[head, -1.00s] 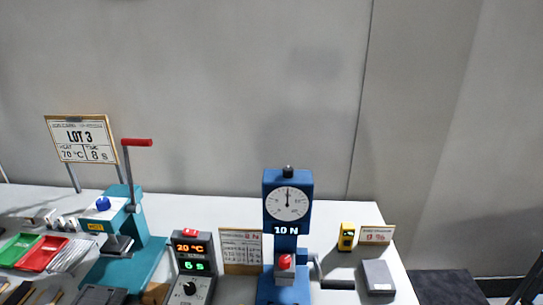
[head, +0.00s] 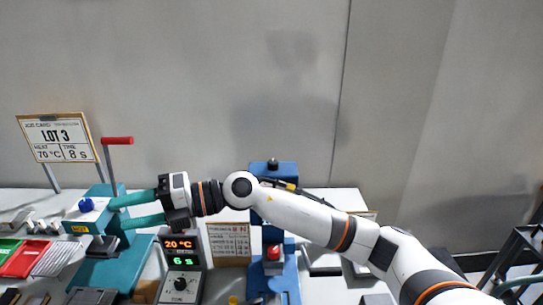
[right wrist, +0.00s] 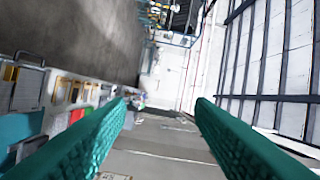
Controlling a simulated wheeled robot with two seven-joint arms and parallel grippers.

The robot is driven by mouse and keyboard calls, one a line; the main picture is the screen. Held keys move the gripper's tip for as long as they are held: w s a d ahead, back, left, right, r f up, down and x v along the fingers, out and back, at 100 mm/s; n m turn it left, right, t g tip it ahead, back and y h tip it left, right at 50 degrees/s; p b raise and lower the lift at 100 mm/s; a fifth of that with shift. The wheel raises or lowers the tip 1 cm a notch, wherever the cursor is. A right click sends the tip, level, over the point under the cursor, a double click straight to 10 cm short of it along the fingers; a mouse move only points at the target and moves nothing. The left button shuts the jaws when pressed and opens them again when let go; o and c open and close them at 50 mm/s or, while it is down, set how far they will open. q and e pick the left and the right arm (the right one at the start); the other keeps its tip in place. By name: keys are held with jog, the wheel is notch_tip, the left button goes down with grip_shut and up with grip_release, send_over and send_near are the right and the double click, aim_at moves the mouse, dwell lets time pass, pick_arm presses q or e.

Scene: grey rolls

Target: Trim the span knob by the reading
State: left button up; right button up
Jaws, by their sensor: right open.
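I cannot read which knob is marked span. My right gripper (head: 116,213) is open and empty, its green fingers pointing left just right of the blue knob; contact cannot be told. A control box (head: 155,294) shows a display (head: 180,252) reading 20 °C and 6 s, above a black knob (head: 180,284). The blue gauge stand (head: 285,281) is mostly behind my right arm, its dial hidden. In the right wrist view the fingers are apart (right wrist: 163,105). My left gripper is not in view.
A sign (head: 57,139) reads LOT 3, heat 70 °C, time 8 s. The press's red-gripped lever (head: 117,141) stands upright. Green and red trays (head: 22,259) lie at the left. A card (head: 229,244) stands beside the control box. My right arm crosses above the bench.

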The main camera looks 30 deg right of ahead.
jog(key=w+d+n+g+h, duration=0.1)
jog(key=w+d+n+h, duration=0.15)
jog(key=d+h, duration=0.45)
jog(key=m+h+p, duration=0.2)
jog(key=m+h, duration=0.3)
jog(key=h, duration=0.7)
send_near(273, 162)
jog(key=shift+t+y, duration=0.3)
jog(key=p+x, duration=0.1)
jog(key=x, duration=0.1)
jog(key=p+x, duration=0.3)
jog(key=x, duration=0.2)
jog(key=shift+s+d+f, duration=0.1)
jog(key=shift+s+d, duration=0.05)
jog(key=shift+d, duration=0.25)
jog(key=shift+w+f+p, duration=0.3)
jog(key=shift+f, duration=0.4)
